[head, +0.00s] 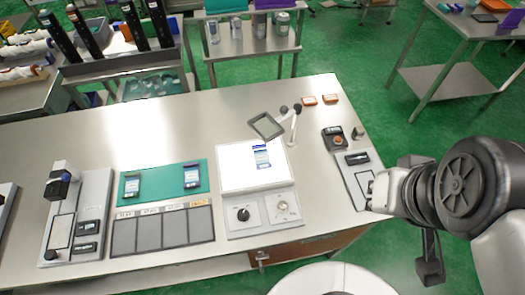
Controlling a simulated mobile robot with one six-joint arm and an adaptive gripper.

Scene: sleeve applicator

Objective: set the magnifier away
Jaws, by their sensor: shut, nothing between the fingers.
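The magnifier (266,126) is a square dark-framed lens on a jointed arm. It is off the back edge of the lit white panel (236,178), tilted, with its stand (293,128) at the panel's back right. A blue-and-white labelled item (262,156) lies on the panel. My gripper (371,194) is at the right end of the table, over or beside a grey device (352,174), well apart from the magnifier. It looks shut and empty; its fingertips are small and partly hidden.
A green mat (160,190) with two labelled items lies left of the panel, above several grey slots (163,230). A grey applicator device (75,220) stands further left. Two orange pieces (320,100) lie behind the magnifier stand. The back middle of the table is clear.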

